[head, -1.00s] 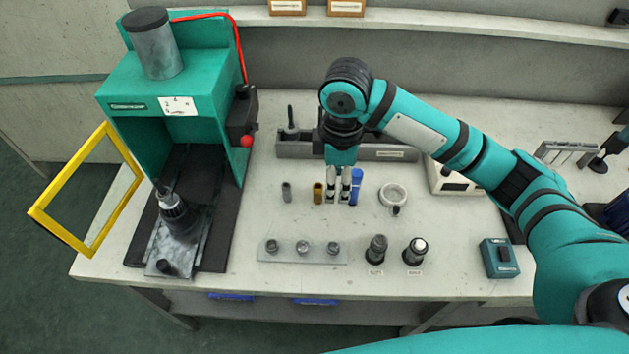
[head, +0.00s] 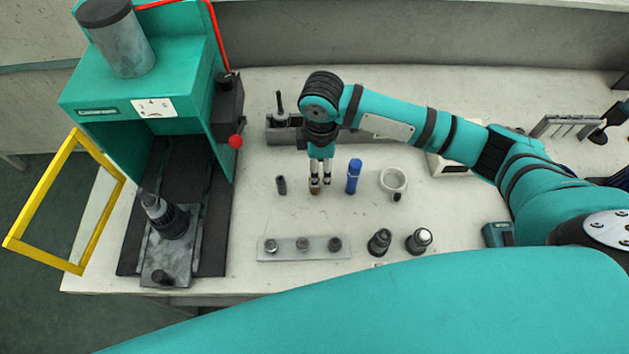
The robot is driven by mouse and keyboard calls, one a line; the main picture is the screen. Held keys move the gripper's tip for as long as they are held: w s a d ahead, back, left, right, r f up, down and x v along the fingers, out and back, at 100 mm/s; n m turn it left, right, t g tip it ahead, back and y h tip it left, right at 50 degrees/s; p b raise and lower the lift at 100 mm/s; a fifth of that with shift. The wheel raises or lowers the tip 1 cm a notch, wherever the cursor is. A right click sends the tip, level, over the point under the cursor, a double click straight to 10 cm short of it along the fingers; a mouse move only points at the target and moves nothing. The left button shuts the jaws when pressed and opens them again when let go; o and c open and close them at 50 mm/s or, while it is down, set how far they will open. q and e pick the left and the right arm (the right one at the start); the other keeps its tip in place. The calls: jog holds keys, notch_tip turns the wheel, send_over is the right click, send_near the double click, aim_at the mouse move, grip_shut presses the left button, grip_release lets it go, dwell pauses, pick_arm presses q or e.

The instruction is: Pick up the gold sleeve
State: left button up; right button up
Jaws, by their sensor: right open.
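The gold sleeve (head: 315,191) stands on the bench in the head view, between a small dark grey sleeve and a blue cylinder. Only its lower part shows, because my right gripper (head: 320,185) is right over it and hides the rest. The gripper points straight down and its fingers are open, seemingly to either side of the sleeve. I cannot tell whether they touch it. My left gripper is not in the view.
The grey sleeve (head: 281,185) stands close on the left, the blue cylinder (head: 353,176) close on the right. A white ring (head: 393,181) lies further right. A plate with studs (head: 304,248) is in front. A green press (head: 150,90) stands left.

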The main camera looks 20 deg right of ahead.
notch_tip(320, 180, down, 2)
jog(key=shift+a+f, duration=0.25)
jog(key=shift+f, duration=0.2)
jog(key=f, duration=0.1)
jog(key=f+p, duration=0.1)
jog(key=f, duration=0.1)
jog(key=shift+a+f, duration=0.3)
jog(key=shift+a, duration=0.05)
jog(key=shift+f, duration=0.35)
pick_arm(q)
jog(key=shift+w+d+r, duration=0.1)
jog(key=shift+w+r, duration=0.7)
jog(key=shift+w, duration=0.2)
pick_arm(e)
jog(key=c, duration=0.9)
